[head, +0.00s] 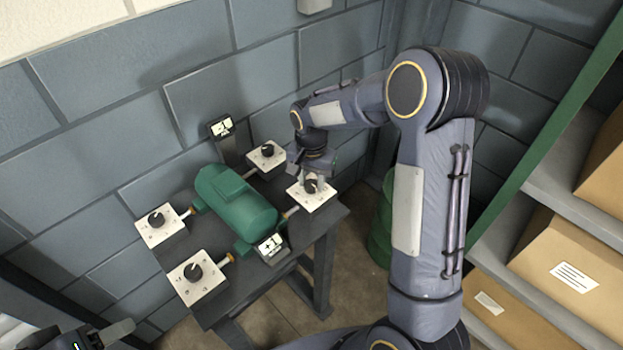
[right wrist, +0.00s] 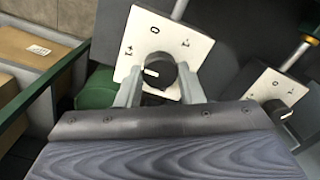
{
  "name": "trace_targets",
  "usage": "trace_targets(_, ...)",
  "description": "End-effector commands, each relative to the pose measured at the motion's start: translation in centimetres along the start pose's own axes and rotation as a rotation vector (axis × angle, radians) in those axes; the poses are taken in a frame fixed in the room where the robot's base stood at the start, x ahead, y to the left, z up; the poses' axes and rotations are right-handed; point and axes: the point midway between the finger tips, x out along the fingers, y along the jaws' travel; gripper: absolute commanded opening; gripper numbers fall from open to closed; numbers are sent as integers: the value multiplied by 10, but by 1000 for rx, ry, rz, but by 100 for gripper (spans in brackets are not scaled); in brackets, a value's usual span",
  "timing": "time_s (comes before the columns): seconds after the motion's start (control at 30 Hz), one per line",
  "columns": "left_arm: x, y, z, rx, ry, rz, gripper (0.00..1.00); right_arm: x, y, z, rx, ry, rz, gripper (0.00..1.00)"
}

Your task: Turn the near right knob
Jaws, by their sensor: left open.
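The near right knob (head: 311,187) is a black dial on a white plate (head: 322,201) at the table's right corner. My right gripper (head: 314,183) is down over it. In the right wrist view the knob (right wrist: 159,73) sits between my two fingers (right wrist: 160,80), one on each side; whether both press on it I cannot tell. Its white mark points left in that view, below the left-hand label of the plate; a "0" is at the top and another label at the right. My left gripper (head: 104,338) is open and empty at the bottom left, partly cut off by the frame.
A green casing (head: 237,203) lies mid-table between the plates. Small displays stand behind (head: 220,126) and in front (head: 271,246). A green drum (head: 380,235) and box shelves (head: 570,245) are at right.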

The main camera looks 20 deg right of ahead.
Motion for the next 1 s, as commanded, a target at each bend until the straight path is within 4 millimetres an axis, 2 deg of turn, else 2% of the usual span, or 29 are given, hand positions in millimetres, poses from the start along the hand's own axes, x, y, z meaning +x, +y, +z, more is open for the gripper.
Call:
trace_targets(0.03, 0, 0, 0, 0, 0, 0, 56, 0, 0, 0, 0, 0, 0, 22)
trace_targets(0.1, 0, 0, 0, 0, 0, 0, 56, 0, 0, 0, 0, 0, 0, 13)
trace_targets(0.13, 0, 0, 0, 0, 0, 0, 56, 0, 0, 0, 0, 0, 0, 11)
trace_targets(0.47, 2, -1, 1, 0, 0, 0, 56, 0, 0, 0, -54, 0, 0, 11)
trace_targets(0.67, 5, -2, 3, 0, 0, 0, 56, 0, 0, 0, -176, 0, 0, 11)
trace_targets(1.0, 11, -5, 6, 0, 0, 0, 56, 0, -1, 0, -488, 1, -1, 11)
